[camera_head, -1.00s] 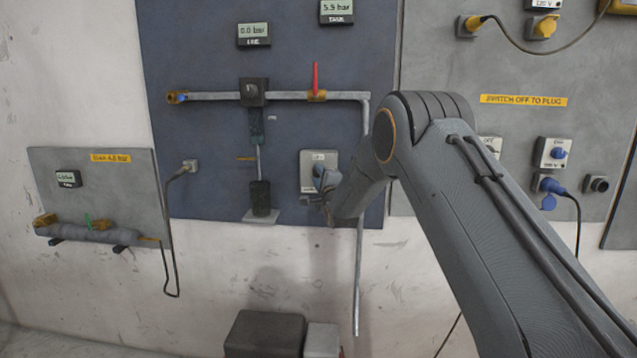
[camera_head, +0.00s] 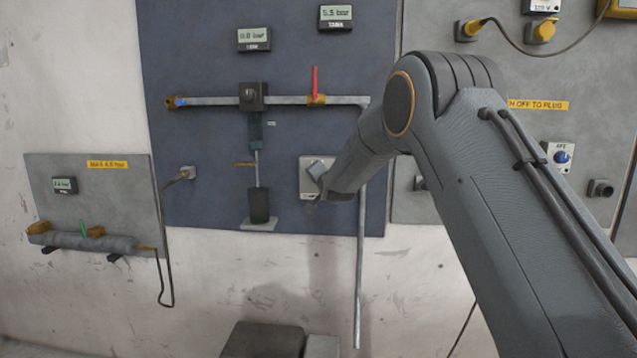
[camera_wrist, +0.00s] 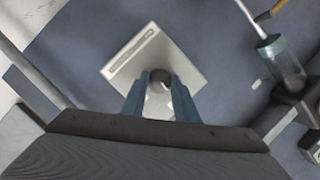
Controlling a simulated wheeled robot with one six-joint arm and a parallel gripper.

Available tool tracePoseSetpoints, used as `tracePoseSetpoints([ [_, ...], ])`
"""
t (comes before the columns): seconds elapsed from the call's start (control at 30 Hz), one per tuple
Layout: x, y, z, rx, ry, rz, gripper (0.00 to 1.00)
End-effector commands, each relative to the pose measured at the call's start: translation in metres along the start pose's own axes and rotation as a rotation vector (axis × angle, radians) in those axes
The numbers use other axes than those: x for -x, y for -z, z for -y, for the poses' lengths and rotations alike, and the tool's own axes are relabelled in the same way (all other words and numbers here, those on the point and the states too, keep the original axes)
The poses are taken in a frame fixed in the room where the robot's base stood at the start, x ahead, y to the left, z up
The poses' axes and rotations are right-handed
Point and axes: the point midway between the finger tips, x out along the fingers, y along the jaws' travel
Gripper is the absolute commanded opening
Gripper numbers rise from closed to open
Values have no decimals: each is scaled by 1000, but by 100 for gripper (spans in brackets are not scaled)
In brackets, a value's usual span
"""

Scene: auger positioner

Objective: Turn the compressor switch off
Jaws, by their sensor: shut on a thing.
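The compressor switch is a pale square box (camera_head: 308,178) low on the right of the blue panel; it also shows in the wrist view (camera_wrist: 133,60). My gripper (camera_head: 319,183) is up against its front in the head view and covers part of it. In the wrist view, the two blue fingers of my gripper (camera_wrist: 159,82) straddle a round grey knob (camera_wrist: 158,90) on the box and are shut on it. The box's label and the knob's setting cannot be read.
A grey pipe (camera_head: 361,250) runs down just right of the switch. A red-handled valve (camera_head: 315,97) sits above it, left of my arm. Two small displays (camera_head: 336,17) hang at the panel's top. A dark box (camera_head: 265,340) stands on the floor below.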

Motion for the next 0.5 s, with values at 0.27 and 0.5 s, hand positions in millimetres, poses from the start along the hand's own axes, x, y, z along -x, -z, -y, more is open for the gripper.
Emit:
tracePoseSetpoints([
  [0.27, 0, 4, 7, 95, -26, -4, 5],
  [0.5, 0, 4, 8, 122, -34, -5, 5],
])
